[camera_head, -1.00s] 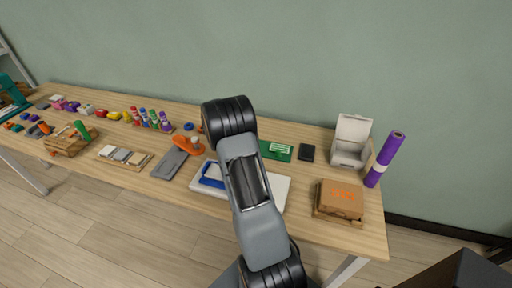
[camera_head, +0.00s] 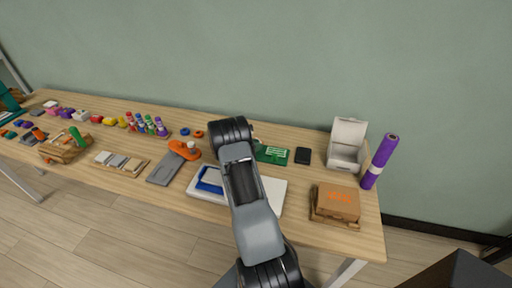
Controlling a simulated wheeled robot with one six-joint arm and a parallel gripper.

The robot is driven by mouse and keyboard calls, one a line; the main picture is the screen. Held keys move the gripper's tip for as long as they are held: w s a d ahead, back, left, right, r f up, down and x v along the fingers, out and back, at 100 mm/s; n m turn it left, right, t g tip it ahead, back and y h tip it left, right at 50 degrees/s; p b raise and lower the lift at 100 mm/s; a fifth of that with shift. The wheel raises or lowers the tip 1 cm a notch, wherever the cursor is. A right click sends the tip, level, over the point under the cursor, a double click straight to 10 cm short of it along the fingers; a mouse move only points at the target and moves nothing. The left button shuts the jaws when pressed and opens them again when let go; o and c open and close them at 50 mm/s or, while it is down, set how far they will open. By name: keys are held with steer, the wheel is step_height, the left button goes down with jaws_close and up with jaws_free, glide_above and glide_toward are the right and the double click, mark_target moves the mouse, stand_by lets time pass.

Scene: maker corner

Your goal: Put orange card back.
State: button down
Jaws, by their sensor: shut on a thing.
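I cannot make out an orange card in the head view. My arm rises from the bottom middle and bends over the table. Its black joint blocks the view of whatever is behind it, and my gripper is hidden there. Orange shows on an orange tool (camera_head: 184,150) with a pale knob, left of my arm. It also shows as a print on the brown cardboard box (camera_head: 338,203) at the right front. I cannot tell whether either of these has to do with the card.
A white board with a blue frame (camera_head: 209,181) lies partly under my arm. A green board (camera_head: 273,154), a black block (camera_head: 303,156), an open white box (camera_head: 346,155) and a purple roll (camera_head: 380,162) stand to the right. Several small coloured things fill the left. Bare table lies right of the white board.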

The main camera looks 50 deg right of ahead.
steer(key=shift+f, duration=0.4)
steer(key=shift+f+b, duration=0.4)
steer(key=shift+f, duration=0.05)
steer(key=c, duration=1)
jaws_free()
steer(key=shift+r, duration=0.1)
steer(key=shift+r+p, duration=0.5)
steer(key=shift+p, duration=0.1)
steer(key=b+v, duration=0.1)
steer(key=v, duration=1.1)
steer(key=shift+s+f, duration=0.1)
steer(key=shift+f, duration=0.05)
